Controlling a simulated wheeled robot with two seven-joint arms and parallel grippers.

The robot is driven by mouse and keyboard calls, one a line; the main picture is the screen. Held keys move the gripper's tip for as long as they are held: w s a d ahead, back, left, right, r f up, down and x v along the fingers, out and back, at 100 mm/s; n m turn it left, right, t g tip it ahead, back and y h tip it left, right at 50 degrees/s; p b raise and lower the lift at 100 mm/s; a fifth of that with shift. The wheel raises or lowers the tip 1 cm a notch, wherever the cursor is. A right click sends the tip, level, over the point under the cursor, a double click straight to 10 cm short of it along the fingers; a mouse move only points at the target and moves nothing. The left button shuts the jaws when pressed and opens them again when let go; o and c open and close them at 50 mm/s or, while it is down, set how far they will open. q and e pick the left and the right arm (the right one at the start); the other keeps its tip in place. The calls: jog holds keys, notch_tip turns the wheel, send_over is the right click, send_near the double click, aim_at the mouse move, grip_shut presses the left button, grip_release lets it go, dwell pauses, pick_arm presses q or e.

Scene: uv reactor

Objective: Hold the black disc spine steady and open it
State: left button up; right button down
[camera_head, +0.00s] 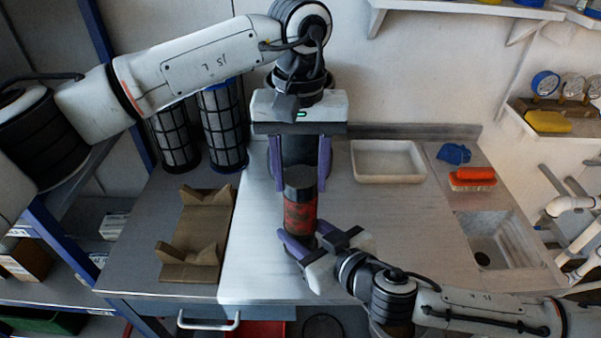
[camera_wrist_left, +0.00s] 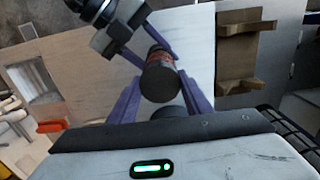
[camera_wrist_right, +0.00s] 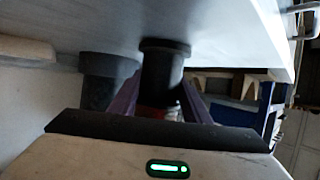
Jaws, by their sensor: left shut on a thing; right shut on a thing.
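The black disc spine (camera_head: 300,218) is an upright cylinder with a dark round top and a worn red band. My left gripper (camera_head: 301,186) reaches down from above, its purple fingers on either side of the dark top, shut on it. In the left wrist view, the spine's round top (camera_wrist_left: 158,85) lies between those fingers. My right gripper (camera_head: 302,248) comes from the front right and is shut around the lower part. In the right wrist view, its fingers flank the spine's black flanged end (camera_wrist_right: 164,60). The exact finger contact is partly hidden.
A wider dark cylinder (camera_head: 298,149) stands just behind the spine. A brown cradle (camera_head: 200,225) lies left, with mesh filter cylinders (camera_head: 222,128) behind it. A white tray (camera_head: 388,162), red brush (camera_head: 472,178) and sink (camera_head: 495,240) are right.

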pick_arm(q)
jog(key=n, duration=0.4)
jog(key=shift+n, duration=0.3)
pick_arm(e)
jog(key=shift+r, duration=0.1)
pick_arm(q)
jog(key=n, duration=0.4)
jog(key=shift+r, duration=0.1)
jog(key=n, duration=0.6)
jog(key=shift+n, duration=0.4)
jog(key=n, duration=1.2)
jog(key=shift+n, duration=0.4)
jog(key=n, duration=0.6)
jog(key=shift+n, duration=0.3)
jog(key=n, duration=1)
jog(key=shift+r+n, duration=0.1)
jog(key=shift+n, duration=0.3)
jog(key=n, duration=0.4)
